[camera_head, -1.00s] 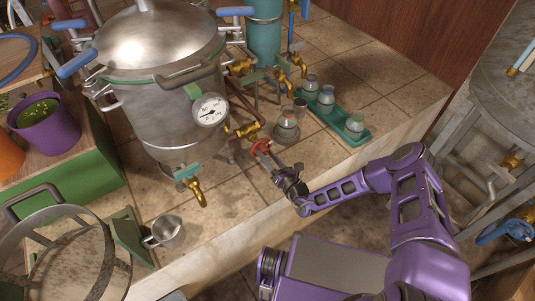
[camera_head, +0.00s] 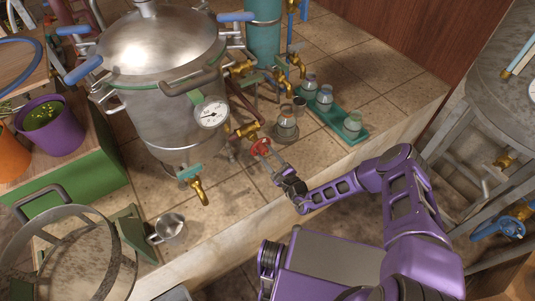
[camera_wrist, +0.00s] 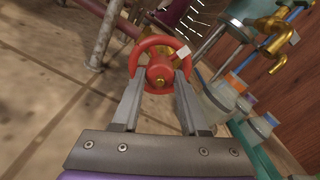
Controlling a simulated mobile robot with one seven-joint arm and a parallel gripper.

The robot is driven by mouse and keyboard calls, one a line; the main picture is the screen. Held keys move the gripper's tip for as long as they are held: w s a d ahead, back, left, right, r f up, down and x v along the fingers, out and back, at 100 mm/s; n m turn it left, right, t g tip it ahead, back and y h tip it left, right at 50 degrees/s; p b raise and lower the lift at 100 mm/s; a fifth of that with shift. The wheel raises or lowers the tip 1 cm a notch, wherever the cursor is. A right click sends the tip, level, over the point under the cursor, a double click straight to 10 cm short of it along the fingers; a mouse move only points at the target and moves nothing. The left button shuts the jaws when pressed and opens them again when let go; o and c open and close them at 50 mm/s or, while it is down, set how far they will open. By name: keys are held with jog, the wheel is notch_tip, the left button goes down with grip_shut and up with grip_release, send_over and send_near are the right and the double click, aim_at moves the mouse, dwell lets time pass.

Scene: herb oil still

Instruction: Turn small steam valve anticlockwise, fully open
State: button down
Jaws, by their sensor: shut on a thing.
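The small steam valve has a red handwheel (camera_head: 261,147) on a brass body (camera_head: 247,130), low at the right front of the steel still. In the wrist view the red wheel (camera_wrist: 160,64) faces me, with a round hub and a pale tag at its right rim. My gripper (camera_head: 275,163) reaches it from the front right. In the wrist view the two grey fingers (camera_wrist: 159,82) are shut on the wheel, one at each side of its lower part. The fingertips partly hide the wheel's lower rim.
The steel still (camera_head: 165,80) with a dial gauge (camera_head: 211,114) stands behind left. A glass flask (camera_head: 286,125) and a teal tray (camera_head: 350,137) of small jars stand close right of the wheel. A metal cup (camera_head: 167,229) is at the front left. Bare tile lies between.

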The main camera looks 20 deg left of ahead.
jog(key=n, duration=0.5)
jog(key=shift+n, duration=0.3)
jog(key=n, duration=0.5)
jog(key=shift+n, duration=0.3)
jog(key=n, duration=0.5)
jog(key=shift+r, duration=0.1)
jog(key=n, duration=0.5)
jog(key=shift+n, duration=0.3)
jog(key=shift+c, duration=2.1)
grip_release()
jog(key=shift+s+d, duration=0.1)
